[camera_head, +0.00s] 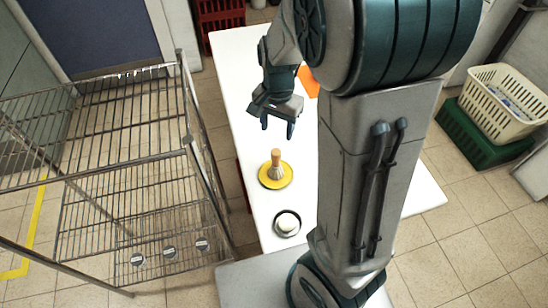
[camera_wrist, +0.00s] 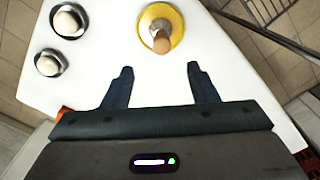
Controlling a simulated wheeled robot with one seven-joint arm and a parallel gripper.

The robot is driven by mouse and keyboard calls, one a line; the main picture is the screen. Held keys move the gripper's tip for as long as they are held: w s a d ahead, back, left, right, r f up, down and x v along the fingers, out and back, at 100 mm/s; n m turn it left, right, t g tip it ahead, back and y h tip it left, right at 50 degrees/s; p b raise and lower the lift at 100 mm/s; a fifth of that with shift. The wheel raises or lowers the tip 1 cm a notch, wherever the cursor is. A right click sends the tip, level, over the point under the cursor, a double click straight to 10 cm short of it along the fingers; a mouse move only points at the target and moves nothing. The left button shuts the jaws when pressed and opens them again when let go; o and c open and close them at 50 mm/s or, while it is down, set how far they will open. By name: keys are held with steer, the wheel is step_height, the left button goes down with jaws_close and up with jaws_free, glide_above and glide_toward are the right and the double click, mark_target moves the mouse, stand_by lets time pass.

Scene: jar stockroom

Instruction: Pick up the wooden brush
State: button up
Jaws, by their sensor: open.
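The wooden brush (camera_head: 276,161) stands upright, handle up and bristles down, on a yellow plate (camera_head: 289,182) on the white table. In the wrist view the brush (camera_wrist: 161,43) shows from above on the yellow plate (camera_wrist: 177,21), ahead of the fingers and roughly between their lines. My gripper (camera_head: 278,126) is open and empty above the table, behind the brush in the head view. Its two dark fingers (camera_wrist: 160,80) are spread apart in the wrist view and do not touch the brush.
A dark dish with a white round thing (camera_head: 288,222) sits near the table's front; the wrist view shows two such dishes (camera_wrist: 48,63). An orange item (camera_head: 309,81) lies behind my arm. A wire rack (camera_head: 120,190) stands left of the white table (camera_head: 236,60). Crates (camera_head: 478,140) stand right.

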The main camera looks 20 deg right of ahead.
mark_target(276, 158)
steer(key=f, duration=0.9)
steer(key=f+b, duration=0.1)
steer(key=f, duration=0.4)
steer(key=shift+w+f, duration=0.1)
steer(key=shift+w, duration=0.15)
steer(key=c, duration=1.1)
